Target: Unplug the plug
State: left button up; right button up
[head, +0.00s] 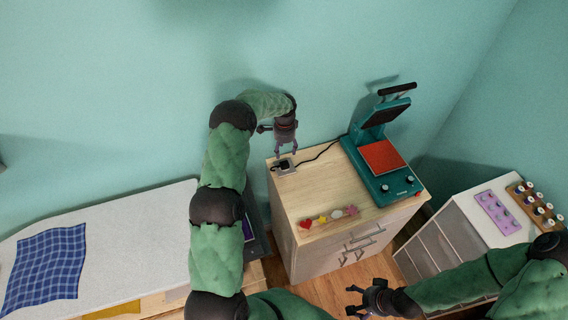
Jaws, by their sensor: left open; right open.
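The black plug (281,167) sits at a grey socket (288,171) near the back left corner of the wooden cabinet top. A black cord (318,156) runs from it toward the teal heat press (379,160). My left gripper (287,154) is open and points down just above the plug and socket. I cannot tell whether its fingers touch the plug. My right gripper (357,300) is open and empty, low in front of the cabinet, away from the plug.
The wooden cabinet (350,212) carries several small colored patches (323,218) along its front edge. A white shelf unit (470,220) stands at the right with spool racks (497,211). A white table (110,225) with blue checked cloth (45,268) is at the left. The wall is close behind.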

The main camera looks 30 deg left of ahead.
aim_at(285, 163)
pick_arm(q)
jog(key=shift+s+r, duration=0.1)
jog(key=shift+d, duration=0.1)
jog(key=shift+f+b, duration=0.45)
jog(key=shift+f, duration=0.6)
notch_tip(285, 163, down, 6)
jog(key=b, duration=0.3)
jog(key=shift+f+b, duration=0.15)
jog(key=shift+b, duration=0.25)
jog(key=shift+f+b, duration=0.3)
jog(key=shift+f, duration=0.1)
jog(key=shift+b, duration=0.45)
